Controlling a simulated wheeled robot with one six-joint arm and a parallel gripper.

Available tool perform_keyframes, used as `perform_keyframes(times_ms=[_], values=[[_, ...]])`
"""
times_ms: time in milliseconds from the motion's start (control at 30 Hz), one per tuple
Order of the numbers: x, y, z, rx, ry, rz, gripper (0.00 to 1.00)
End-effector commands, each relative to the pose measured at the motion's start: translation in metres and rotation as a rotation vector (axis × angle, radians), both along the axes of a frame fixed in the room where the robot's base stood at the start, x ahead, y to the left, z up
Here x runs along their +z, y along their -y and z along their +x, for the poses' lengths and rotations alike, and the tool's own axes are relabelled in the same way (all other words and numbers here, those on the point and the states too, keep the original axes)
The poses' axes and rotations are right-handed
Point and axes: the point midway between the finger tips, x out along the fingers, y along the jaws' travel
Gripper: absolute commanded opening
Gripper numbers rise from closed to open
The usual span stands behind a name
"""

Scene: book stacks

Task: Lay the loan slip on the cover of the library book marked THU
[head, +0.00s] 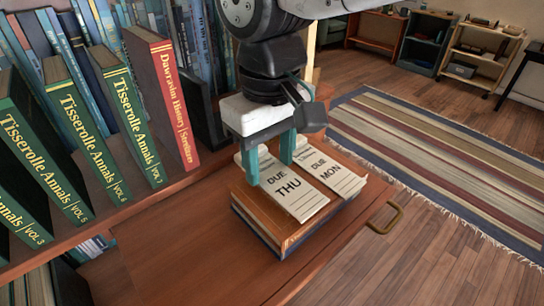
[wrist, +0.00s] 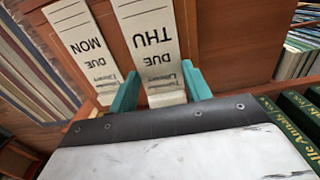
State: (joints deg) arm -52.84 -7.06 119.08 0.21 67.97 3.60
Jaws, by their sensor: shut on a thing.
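My gripper (head: 270,172) has two teal fingers pointing down at the far end of a white card printed DUE THU (head: 288,190). The fingers are shut on a narrow white piece, the loan slip (wrist: 167,99), seen between the fingertips in the wrist view. Most of it is hidden, and I cannot tell how it parts from the THU card beneath. The THU card lies on a brown book stack (head: 262,222), beside a similar card printed DUE MON (head: 335,174). In the wrist view the THU card (wrist: 148,35) runs away from the fingers, with the MON card (wrist: 85,45) to its left.
A shelf with green Tisserolle Annals volumes (head: 88,140) and a dark red book (head: 163,95) stands close on the left. The reddish wooden surface (head: 190,255) is bare in front of the stack. A brass handle (head: 385,220) sticks out at its right edge.

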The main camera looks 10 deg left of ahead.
Motion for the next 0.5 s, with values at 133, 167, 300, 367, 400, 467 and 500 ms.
perform_keyframes(times_ms=[133,167,300,367,400,467,500], values=[[-0.018,0.000,-0.001,0.000,-0.001,-0.002,0.28],[-0.019,0.000,-0.001,0.000,-0.001,-0.001,0.28],[-0.019,0.000,-0.001,0.000,0.000,0.000,0.28],[-0.019,0.000,-0.001,0.000,0.000,0.000,0.28],[-0.020,0.000,-0.001,0.000,0.000,0.000,0.28],[-0.021,0.000,-0.001,0.000,-0.001,-0.001,0.28],[-0.023,0.000,-0.001,0.000,-0.001,-0.001,0.28]])
